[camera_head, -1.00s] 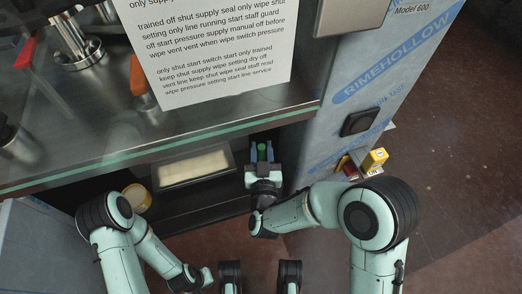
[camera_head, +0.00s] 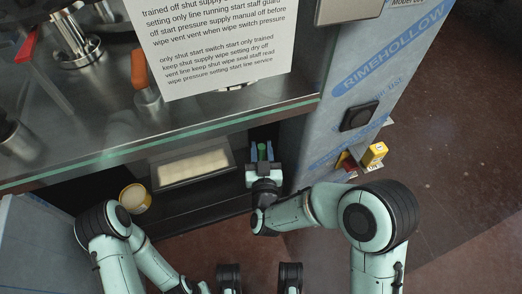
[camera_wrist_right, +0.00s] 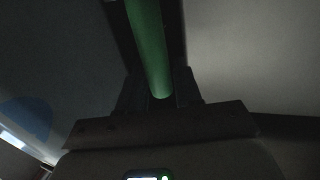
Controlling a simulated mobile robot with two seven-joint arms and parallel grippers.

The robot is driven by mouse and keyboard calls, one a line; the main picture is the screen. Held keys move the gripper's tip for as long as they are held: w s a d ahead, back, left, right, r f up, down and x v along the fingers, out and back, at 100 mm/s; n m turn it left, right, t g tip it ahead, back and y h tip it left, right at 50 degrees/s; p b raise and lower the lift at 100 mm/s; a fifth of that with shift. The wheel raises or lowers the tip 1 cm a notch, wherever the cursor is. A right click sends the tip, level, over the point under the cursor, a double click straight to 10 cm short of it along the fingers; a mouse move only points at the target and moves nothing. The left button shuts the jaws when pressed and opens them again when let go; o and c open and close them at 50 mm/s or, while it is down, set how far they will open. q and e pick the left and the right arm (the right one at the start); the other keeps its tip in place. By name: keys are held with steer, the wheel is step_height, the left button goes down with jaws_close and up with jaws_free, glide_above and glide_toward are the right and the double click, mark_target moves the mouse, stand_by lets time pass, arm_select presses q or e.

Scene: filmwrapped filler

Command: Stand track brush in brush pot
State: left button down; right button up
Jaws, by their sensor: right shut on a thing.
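My right gripper (camera_head: 262,153) reaches into the dark recess under the machine's counter. It is shut on a green rod-like handle (camera_head: 262,147), which I take to be the track brush. In the right wrist view the green handle (camera_wrist_right: 149,45) runs up between the two dark fingers; its far end is out of view. The brush head cannot be made out. My left gripper (camera_head: 192,287) is low at the bottom edge, apart from everything, its fingers too cut off to judge. No brush pot can be surely identified; a round yellow tub (camera_head: 134,198) stands left in the recess.
A shallow tray (camera_head: 193,165) with pale contents lies left of my right gripper. The glass-edged counter (camera_head: 170,146) overhangs the recess. A blue-grey panel (camera_head: 350,90) with a dark switch stands to the right.

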arm_select(q)
steer(key=shift+f, duration=0.1)
arm_select(e)
steer(key=shift+f, duration=0.1)
stand_by(0.6)
steer(key=o, duration=1.1)
arm_select(q)
steer(key=shift+s, duration=0.15)
arm_select(e)
steer(key=shift+s, duration=0.3)
arm_select(q)
steer(key=shift+t, duration=0.9)
steer(key=w+r, duration=0.1)
steer(key=w+r+p, duration=0.1)
steer(key=w, duration=0.1)
steer(key=w+r+p, duration=0.1)
steer(key=w, duration=0.1)
steer(key=shift+d, duration=0.25)
arm_select(e)
steer(key=s, duration=1.2)
steer(key=shift+s+d, duration=0.2)
steer(key=shift+s, duration=0.2)
